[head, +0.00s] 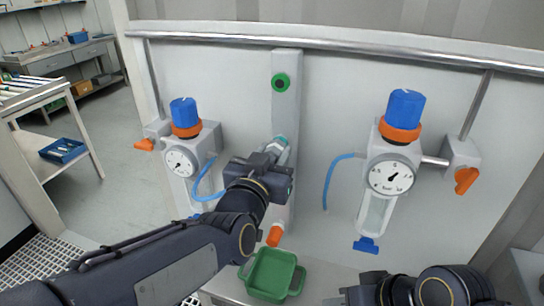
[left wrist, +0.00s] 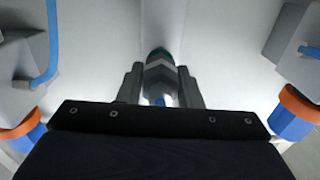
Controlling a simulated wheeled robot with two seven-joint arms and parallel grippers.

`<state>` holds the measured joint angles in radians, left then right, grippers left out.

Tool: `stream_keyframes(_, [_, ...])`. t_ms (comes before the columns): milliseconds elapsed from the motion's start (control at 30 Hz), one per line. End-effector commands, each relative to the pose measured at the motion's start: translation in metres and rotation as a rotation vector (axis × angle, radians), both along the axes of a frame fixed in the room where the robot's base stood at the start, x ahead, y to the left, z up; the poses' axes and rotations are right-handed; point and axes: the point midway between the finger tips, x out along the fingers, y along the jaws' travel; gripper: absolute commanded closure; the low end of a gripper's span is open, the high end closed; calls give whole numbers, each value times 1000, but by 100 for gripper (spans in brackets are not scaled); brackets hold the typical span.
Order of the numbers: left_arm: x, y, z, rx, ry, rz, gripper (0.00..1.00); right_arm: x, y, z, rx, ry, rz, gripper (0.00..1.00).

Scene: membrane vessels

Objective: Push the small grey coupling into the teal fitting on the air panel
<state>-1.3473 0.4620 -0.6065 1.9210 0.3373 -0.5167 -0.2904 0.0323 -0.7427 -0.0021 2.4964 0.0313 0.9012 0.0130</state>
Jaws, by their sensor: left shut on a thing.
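The teal fitting (head: 281,140) sits on the pale upright post in the middle of the air panel. In the left wrist view it shows as a dark teal ring (left wrist: 158,52) straight beyond the coupling. My left gripper (head: 277,152) is at the post, right at the fitting. It is shut on the small grey coupling (left wrist: 160,74), which lies between the two fingers and lines up with the fitting. I cannot tell whether the coupling touches the fitting or how deep it is. My right gripper (head: 350,294) is at the bottom edge, mostly cut off.
Gauge units with blue knobs stand left (head: 180,163) and right (head: 391,178) of the post. Blue hoses (head: 331,178) hang beside them. A green button (head: 281,83) is above on the post. A green tray (head: 254,291) lies below. A metal rail (head: 330,53) crosses the top.

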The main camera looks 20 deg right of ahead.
Motion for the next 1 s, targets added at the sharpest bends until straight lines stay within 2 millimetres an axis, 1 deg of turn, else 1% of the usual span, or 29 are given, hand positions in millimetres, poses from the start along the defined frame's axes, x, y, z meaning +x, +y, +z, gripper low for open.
stream_keyframes(67, [2, -1, 0, 0, 0, 0, 100, 0, 0, -1, 0, 0, 0, 64])
stream_keyframes(100, [2, -1, 0, 0, 0, 0, 65, 0, 0, 0, 0, 0, 0, 64])
stream_keyframes(267, [1, -1, 0, 0, 0, 0, 44, 0, 0, 0, 0, 0, 0, 64])
stream_keyframes(300, [1, -1, 0, 0, 0, 0, 43, 0, 0, 0, 0, 0, 0, 64])
stream_keyframes(533, [1, -1, 0, 0, 0, 0, 43, 0, 0, 0, 0, 0, 0, 64])
stream_keyframes(633, [-4, 2, 1, -1, 0, -2, 43, 0, 0, 0, 0, 0, 0, 64])
stream_keyframes(1000, [-53, 35, 2, -4, 1, -3, 43, 0, 0, 5, 0, 0, 0, 64])
